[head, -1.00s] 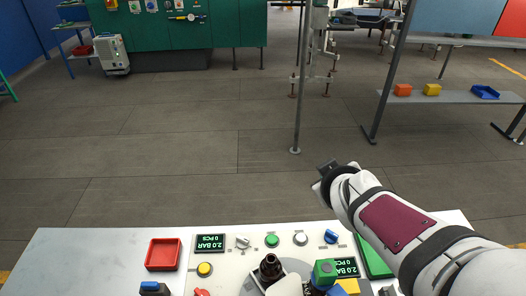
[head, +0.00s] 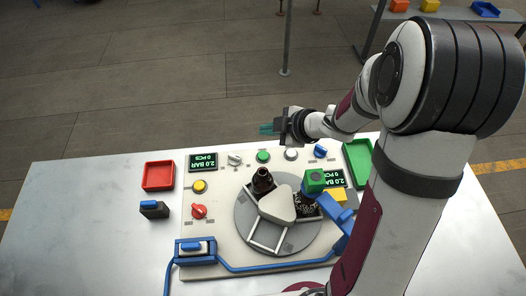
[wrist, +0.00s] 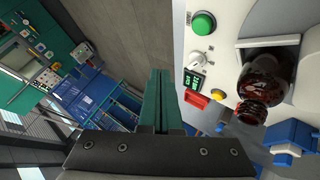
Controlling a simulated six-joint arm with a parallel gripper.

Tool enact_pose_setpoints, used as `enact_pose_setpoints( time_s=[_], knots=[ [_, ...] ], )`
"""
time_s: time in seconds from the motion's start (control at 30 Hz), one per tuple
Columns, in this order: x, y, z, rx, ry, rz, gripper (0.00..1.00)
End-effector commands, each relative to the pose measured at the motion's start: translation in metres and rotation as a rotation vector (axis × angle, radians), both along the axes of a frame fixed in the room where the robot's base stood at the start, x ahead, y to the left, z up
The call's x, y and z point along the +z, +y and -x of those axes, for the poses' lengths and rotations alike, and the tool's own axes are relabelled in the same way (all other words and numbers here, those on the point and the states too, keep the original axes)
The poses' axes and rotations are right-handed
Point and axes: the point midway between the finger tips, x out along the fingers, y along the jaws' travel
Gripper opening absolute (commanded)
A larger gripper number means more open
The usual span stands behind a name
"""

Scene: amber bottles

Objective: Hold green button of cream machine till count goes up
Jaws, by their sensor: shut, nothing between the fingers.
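The cream machine (head: 222,232) lies on the table with a round grey turntable. Its green button (head: 263,156) is on the far edge, between a grey-white knob and a white button; it also shows in the wrist view (wrist: 203,23). The left display (head: 203,161) reads 2.0 BAR, 0 PCS. My gripper (head: 266,129) is shut and empty, just beyond the green button in the head view and apart from it. In the wrist view its green fingers (wrist: 160,90) lie together, left of the button. An amber bottle (head: 262,182) stands on the turntable.
A red tray (head: 158,176), a yellow button (head: 199,186) and a red knob (head: 198,211) are left of the turntable. A green-topped blue fixture (head: 314,181) stands at its right. A green tray (head: 358,163) lies beyond. The table's left side is clear.

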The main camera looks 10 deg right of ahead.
Motion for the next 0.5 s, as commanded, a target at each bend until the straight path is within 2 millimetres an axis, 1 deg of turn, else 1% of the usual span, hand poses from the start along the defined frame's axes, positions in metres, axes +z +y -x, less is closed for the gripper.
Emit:
enact_pose_setpoints(
  time_s=[0.3, 0.5],
  knots=[
    [-0.047, 0.000, 0.001, -0.002, 0.005, -0.002, 0.00],
    [-0.070, 0.000, 0.000, -0.001, 0.003, 0.000, 0.00]
  ],
)
